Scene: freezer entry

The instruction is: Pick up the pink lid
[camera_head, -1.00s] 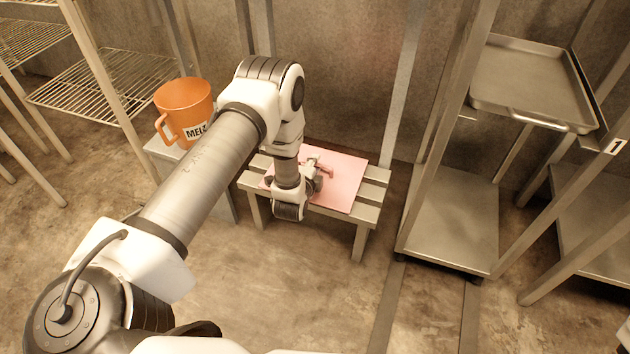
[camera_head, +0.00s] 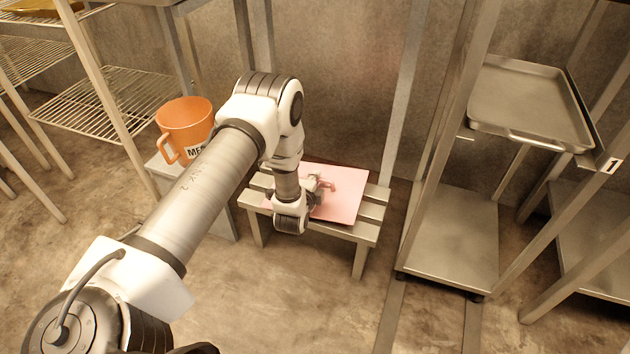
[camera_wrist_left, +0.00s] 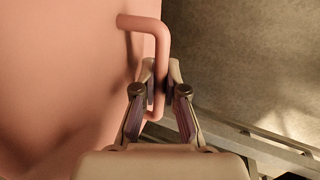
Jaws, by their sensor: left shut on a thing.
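The pink lid (camera_head: 341,198) is a flat square plate lying on a small slatted bench (camera_head: 372,212), with a raised bar handle (camera_head: 329,185) on top. My left gripper (camera_head: 318,187) is at the handle, above the lid's left part. In the left wrist view the lid (camera_wrist_left: 60,80) fills the left side, and my left gripper (camera_wrist_left: 160,88) is shut on its handle (camera_wrist_left: 160,45), one finger on each side of the bar. The lid appears flat on the bench. My arm hides part of the lid's left side. My right gripper is not in view.
An orange measuring jug (camera_head: 185,122) stands on a low block left of the bench. A wire shelf rack (camera_head: 110,100) is at the far left. A metal rack with a tray (camera_head: 530,100) stands to the right. The floor in front is clear.

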